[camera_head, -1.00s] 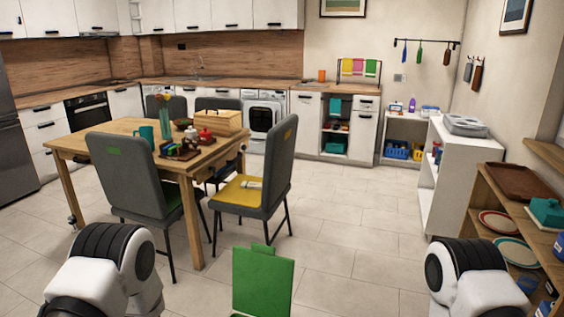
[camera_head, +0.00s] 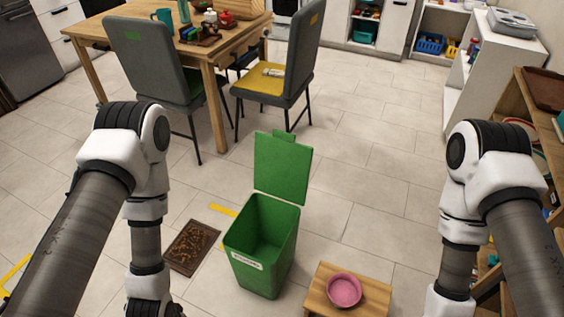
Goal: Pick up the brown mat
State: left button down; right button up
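The brown mat (camera_head: 192,247) lies flat on the tiled floor, a small dark rectangle with a lighter pattern. It is just left of the green bin and to the right of my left forearm. My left arm reaches down on the left side of the view; only a dark bit of its end shows at the bottom edge, so the gripper's fingers are not visible. My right arm reaches down on the right side, and its gripper is below the picture.
An open green bin (camera_head: 262,240) with its lid up stands right of the mat. A low wooden stool (camera_head: 373,297) holds a pink bowl (camera_head: 344,289). Yellow tape (camera_head: 222,210) marks the floor. A dining table (camera_head: 207,58) and chairs stand behind; shelves (camera_head: 530,110) stand right.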

aim_at(186, 253)
jog(key=u, duration=1.15)
